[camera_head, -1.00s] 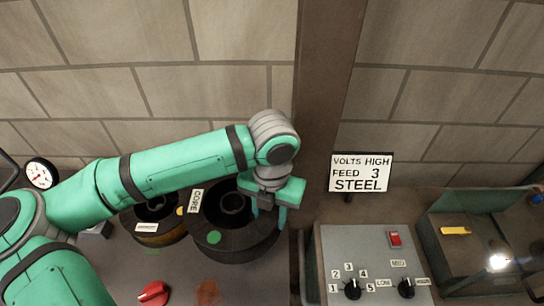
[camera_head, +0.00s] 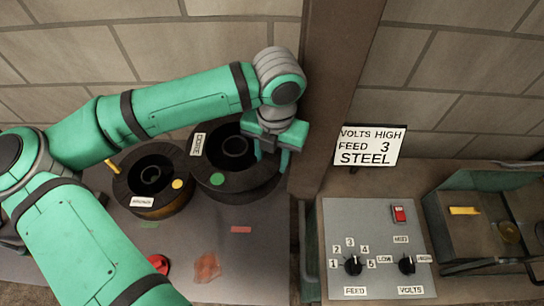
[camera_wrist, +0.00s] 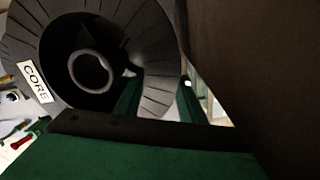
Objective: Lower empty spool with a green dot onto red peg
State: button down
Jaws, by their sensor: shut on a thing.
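The black spool with a green dot (camera_head: 217,179) and a CORE label shows in the head view, beside a second spool. My gripper (camera_head: 272,157) is shut on its right rim. In the wrist view the same spool (camera_wrist: 150,50) fills the upper left, with its round hub visible inside the ring. One dark green finger (camera_wrist: 188,103) lies against its rim. Whatever is under the spool is hidden.
A spool with a yellow dot (camera_head: 177,184) stands close on the left. A brown post (camera_head: 330,100) rises just right of my gripper. A control panel (camera_head: 376,225) stands further right.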

jog(key=shift+f, duration=8.15)
jog(key=c, duration=1.1)
grip_release()
notch_tip(320, 180, up, 11)
jog(key=shift+s+d+f, duration=0.1)
jog(key=shift+d+f, duration=0.05)
